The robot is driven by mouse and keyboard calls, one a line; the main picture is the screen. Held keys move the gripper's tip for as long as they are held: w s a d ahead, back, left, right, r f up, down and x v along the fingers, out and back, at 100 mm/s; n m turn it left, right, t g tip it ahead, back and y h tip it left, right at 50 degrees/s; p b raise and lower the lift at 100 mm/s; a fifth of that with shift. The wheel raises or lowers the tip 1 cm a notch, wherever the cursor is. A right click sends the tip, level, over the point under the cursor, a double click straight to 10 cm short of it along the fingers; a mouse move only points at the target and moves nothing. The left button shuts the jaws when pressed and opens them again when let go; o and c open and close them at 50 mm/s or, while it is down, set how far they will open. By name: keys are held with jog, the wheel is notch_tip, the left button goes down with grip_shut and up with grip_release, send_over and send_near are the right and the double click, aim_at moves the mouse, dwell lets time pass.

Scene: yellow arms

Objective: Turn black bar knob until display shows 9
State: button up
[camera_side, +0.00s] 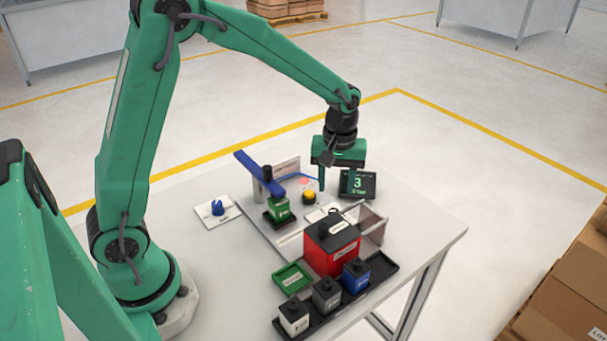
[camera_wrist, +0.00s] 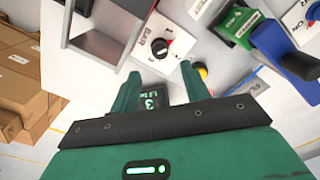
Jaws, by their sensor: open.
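The black bar knob (camera_wrist: 162,47) sits on a white plate marked BAR (camera_wrist: 152,60) in the wrist view, with digits around it. In the side view it is small and partly hidden near the red box. The dark display (camera_side: 358,184) reads 3 in green; it also shows between my fingers in the wrist view (camera_wrist: 152,97). My gripper (camera_side: 333,188) is open, fingers pointing down, above the board beside the display. In the wrist view my gripper (camera_wrist: 162,76) has its fingers apart with nothing between them, and the knob lies beyond the tips, apart from them.
A yellow button (camera_side: 309,198), green block (camera_side: 279,210) and blue lever (camera_side: 262,172) are to the left. A black tray (camera_side: 322,321) holds several small blocks in front. The table's right side is clear.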

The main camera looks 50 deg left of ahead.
jog(key=shift+f, duration=0.15)
jog(key=shift+f, duration=3.75)
jog(key=c, duration=1)
